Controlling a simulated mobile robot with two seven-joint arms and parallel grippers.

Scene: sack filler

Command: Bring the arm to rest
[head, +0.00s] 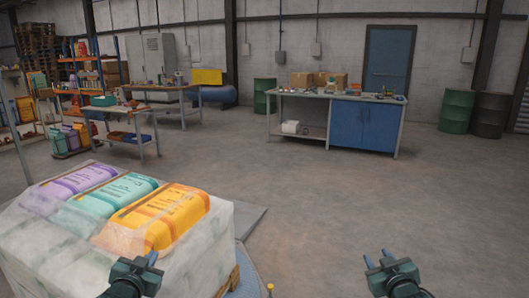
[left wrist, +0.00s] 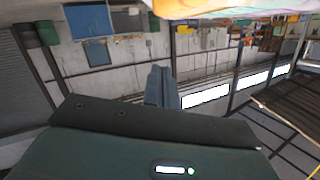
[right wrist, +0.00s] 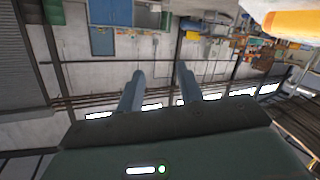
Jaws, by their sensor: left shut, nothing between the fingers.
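My right gripper (head: 378,259) is at the bottom right of the head view, over bare floor. Its fingers stand apart and empty, which also shows in the right wrist view (right wrist: 160,85). Both grippers are apart from any object. The rest of both arms is mostly out of view.
A wrapped pallet load (head: 215,225) with purple, teal and orange sacks (head: 165,215) on top stands at the near left. A workbench with blue doors (head: 364,124) stands at the back. The middle floor is clear.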

